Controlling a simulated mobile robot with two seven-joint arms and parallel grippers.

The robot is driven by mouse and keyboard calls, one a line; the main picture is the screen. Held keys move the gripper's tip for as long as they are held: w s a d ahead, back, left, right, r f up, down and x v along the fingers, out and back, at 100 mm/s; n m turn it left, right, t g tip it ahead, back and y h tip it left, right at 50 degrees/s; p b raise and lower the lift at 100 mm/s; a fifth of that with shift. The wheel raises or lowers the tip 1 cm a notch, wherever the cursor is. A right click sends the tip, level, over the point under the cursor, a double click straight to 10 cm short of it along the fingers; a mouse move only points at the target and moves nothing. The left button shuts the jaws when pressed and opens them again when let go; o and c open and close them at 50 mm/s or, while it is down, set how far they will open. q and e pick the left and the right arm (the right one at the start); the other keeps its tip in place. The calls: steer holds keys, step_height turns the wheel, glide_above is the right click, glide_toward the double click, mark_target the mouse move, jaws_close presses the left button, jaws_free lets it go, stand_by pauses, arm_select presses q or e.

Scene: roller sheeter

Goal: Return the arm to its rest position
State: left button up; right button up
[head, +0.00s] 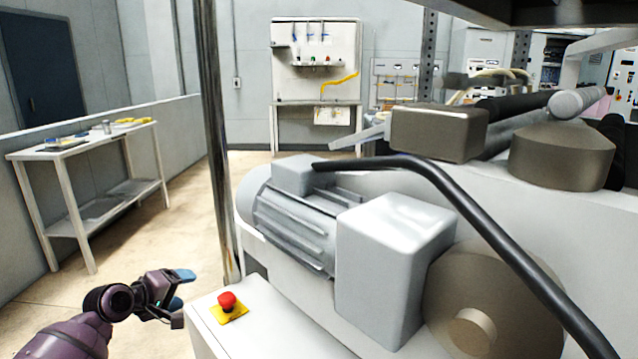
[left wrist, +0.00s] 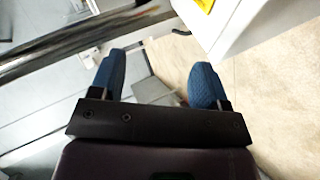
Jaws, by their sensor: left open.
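My left gripper (head: 184,289) is at the lower left of the head view, just left of the white cabinet that carries a red button on a yellow plate. It is open, with nothing between its blue fingers. In the left wrist view the two blue fingertips of my left gripper (left wrist: 154,82) stand wide apart over the floor. The red button (head: 227,301) is a short way right of the gripper and apart from it. My right gripper does not show in either view.
A grey motor (head: 295,225) and the roller machine fill the right side. A metal post (head: 216,140) rises behind the gripper. A white table (head: 95,145) with small items stands at the left. Bare floor (head: 150,235) lies between the table and machine.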

arm_select(q)
steer(key=s+d+f+m+y+p, duration=0.1)
steer(key=s+f, duration=0.4)
steer(key=s, duration=1)
steer(key=s+d+f+m+y+p, duration=0.1)
steer(key=s+f+m, duration=0.4)
steer(key=s, duration=0.9)
steer(key=s+d+f+m+y+p, duration=0.2)
steer(key=s+f+m+y+p, duration=0.1)
steer(key=s, duration=1.2)
step_height(320, 180, down, 2)
steer(key=shift+s+f+m+y, duration=0.1)
steer(key=shift+s+m+y, duration=0.25)
steer(key=shift+m+y, duration=0.15)
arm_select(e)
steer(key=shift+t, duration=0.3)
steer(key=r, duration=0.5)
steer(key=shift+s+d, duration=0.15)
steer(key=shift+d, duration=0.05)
arm_select(q)
steer(key=shift+d, duration=0.1)
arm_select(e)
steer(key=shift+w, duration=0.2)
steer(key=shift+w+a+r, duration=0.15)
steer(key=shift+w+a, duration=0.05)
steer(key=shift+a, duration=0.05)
arm_select(q)
steer(key=shift+c, duration=0.4)
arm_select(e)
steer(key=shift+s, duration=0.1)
